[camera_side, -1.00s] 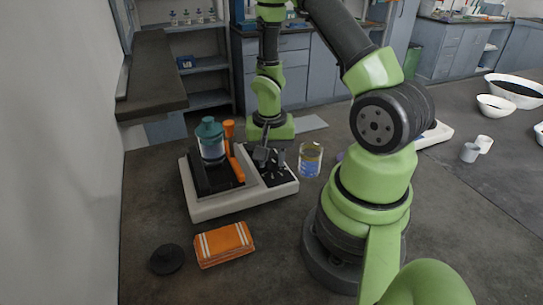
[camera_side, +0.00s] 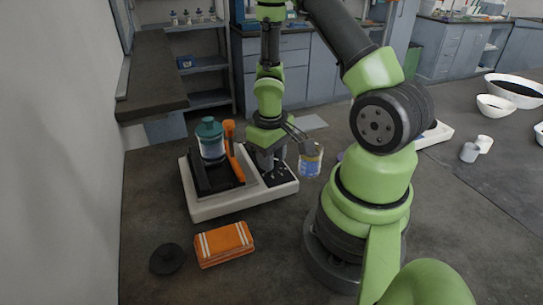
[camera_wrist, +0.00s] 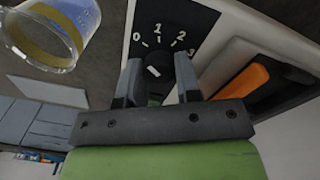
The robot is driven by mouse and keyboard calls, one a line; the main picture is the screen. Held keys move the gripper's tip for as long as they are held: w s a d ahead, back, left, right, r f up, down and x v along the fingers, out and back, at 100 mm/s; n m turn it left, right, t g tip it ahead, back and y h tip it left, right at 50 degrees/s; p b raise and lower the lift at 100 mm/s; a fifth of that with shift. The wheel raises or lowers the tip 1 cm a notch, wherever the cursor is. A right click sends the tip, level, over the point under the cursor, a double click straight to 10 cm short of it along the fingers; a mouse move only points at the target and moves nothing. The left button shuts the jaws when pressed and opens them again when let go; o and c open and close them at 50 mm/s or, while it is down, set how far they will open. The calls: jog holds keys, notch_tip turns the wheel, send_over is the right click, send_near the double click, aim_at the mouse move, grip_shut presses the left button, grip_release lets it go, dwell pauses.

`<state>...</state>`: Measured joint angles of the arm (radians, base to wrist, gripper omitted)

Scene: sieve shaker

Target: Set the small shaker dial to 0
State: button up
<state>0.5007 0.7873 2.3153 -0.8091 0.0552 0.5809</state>
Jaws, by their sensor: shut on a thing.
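The small shaker dial (camera_wrist: 153,71) is a dark round knob on the black panel of the sieve shaker (camera_side: 232,209). In the wrist view it sits between my gripper's two fingers (camera_wrist: 157,80), which are shut on its sides. The printed scale (camera_wrist: 158,29) runs 0, 1, 2, 3 in an arc above the knob. A small pale mark shows on the knob, but I cannot tell exactly which number it points to. In the side view my gripper (camera_side: 270,168) points down onto the panel and hides most of the dial.
A glass beaker (camera_side: 310,161) stands close to the right of the shaker. A teal-lidded jar (camera_side: 210,139) and an orange lever (camera_side: 236,165) stand on the shaker. A folded orange cloth (camera_side: 224,245) and a black disc (camera_side: 167,259) lie in front.

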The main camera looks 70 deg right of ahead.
jog(key=shift+n, duration=0.6)
jog(key=o, duration=0.9)
